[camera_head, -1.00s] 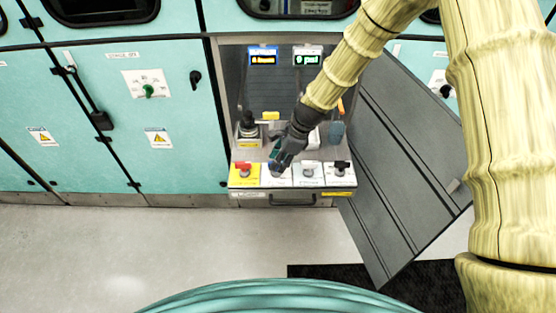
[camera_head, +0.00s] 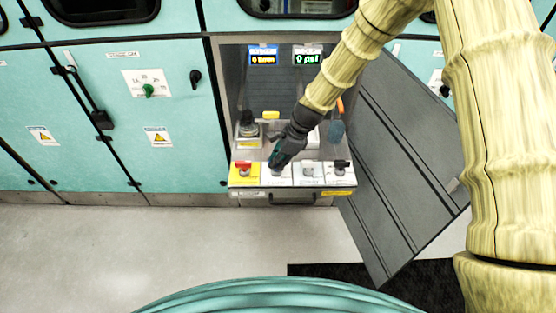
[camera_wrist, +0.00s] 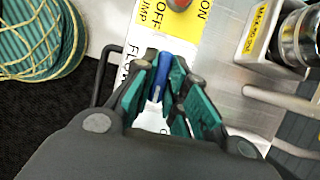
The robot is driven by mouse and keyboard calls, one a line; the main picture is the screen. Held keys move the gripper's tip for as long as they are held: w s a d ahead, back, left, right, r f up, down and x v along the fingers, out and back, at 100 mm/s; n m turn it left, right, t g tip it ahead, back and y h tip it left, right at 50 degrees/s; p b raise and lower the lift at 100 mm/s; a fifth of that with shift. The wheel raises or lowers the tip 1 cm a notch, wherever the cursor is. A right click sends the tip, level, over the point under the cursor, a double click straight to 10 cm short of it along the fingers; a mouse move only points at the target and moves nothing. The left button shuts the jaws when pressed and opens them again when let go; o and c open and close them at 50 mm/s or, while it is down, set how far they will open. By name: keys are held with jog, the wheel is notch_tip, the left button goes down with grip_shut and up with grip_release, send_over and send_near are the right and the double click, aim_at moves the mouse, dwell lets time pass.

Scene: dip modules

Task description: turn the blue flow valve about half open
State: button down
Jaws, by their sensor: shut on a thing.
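The blue flow valve handle (camera_wrist: 160,76) shows in the wrist view between the fingers of my gripper (camera_wrist: 168,82). The gripper is shut on it, and the fingers hide part of the handle. In the head view my gripper (camera_head: 275,162) reaches down onto the white flow panel, the second panel from the left on the front shelf. The fingers cover the valve there, so its angle cannot be read in that view. The blue-labelled flow display (camera_head: 263,58) is lit in orange, with digits too small to read surely.
A yellow panel with a red valve (camera_head: 243,167) is just left of my gripper. White panels with a white valve (camera_head: 309,169) and a black valve (camera_head: 341,167) are to the right. A drawer handle (camera_head: 292,199) is below. An open grey door (camera_head: 400,150) stands right.

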jog(key=n, duration=0.2)
jog(key=n+g+p, duration=0.1)
jog(key=n, duration=0.1)
jog(key=shift+w+g, duration=0.15)
jog(key=shift+g, duration=0.15)
jog(key=shift+n+g+h+p, duration=0.2)
jog(key=shift+n+g+h, duration=0.15)
jog(key=shift+n, duration=0.8)
jog(key=shift+n+g+h+p, duration=0.15)
jog(key=shift+n+g+h, duration=0.2)
jog(key=shift+n, duration=0.8)
jog(key=c, duration=1.4)
grip_release()
jog(key=shift+c, duration=0.2)
jog(key=v, duration=1.2)
jog(key=shift+w, duration=0.15)
